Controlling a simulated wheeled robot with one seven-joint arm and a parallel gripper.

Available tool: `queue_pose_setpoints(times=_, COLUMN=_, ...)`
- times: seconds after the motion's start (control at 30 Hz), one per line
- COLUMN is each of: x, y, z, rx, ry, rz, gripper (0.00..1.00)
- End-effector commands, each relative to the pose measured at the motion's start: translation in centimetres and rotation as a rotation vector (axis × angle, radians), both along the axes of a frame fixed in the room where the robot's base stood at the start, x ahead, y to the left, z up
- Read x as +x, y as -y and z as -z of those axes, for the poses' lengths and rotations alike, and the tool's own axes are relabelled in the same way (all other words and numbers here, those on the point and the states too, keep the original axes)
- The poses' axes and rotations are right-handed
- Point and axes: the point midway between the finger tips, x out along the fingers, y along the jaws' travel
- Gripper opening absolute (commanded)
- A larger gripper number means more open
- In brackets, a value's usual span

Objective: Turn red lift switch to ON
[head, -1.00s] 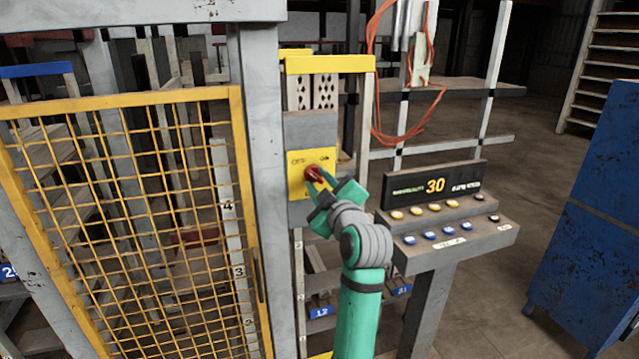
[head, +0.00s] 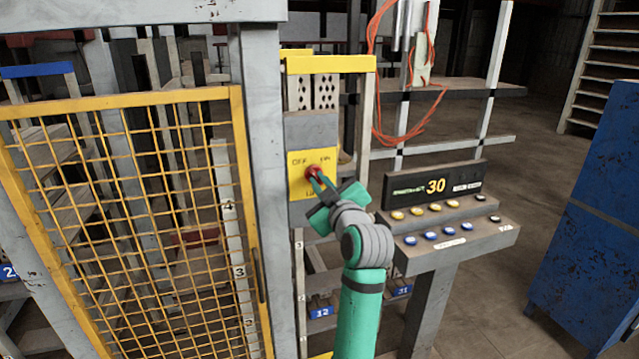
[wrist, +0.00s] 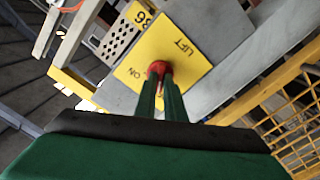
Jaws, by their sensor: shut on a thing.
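The red lift switch (head: 313,172) is a knob on a yellow plate (head: 298,190) fixed to a grey box. In the head view the plate reads OFF at the upper left and ON at the upper right. My gripper (head: 318,181) is shut on the knob from the front right. In the wrist view the fingers (wrist: 160,78) close on the red knob (wrist: 159,67), and the plate shows LIFT and ON; OFF is hidden there. The fingers cover part of the knob, so I cannot tell exactly where it points.
A yellow mesh gate (head: 130,220) and grey post (head: 262,150) stand to the left. A console (head: 455,235) with yellow and blue buttons and a display reading 30 is close to the right of my arm. A blue cabinet (head: 590,220) stands far right.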

Motion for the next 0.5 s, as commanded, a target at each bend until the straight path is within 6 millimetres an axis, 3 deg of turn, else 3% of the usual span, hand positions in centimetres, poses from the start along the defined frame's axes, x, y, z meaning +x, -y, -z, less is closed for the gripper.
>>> queue_pose_setpoints(times=0.5, x=0.09, y=-0.01, z=0.02, rx=0.459, ry=-0.15, rz=0.0, gripper=0.0)
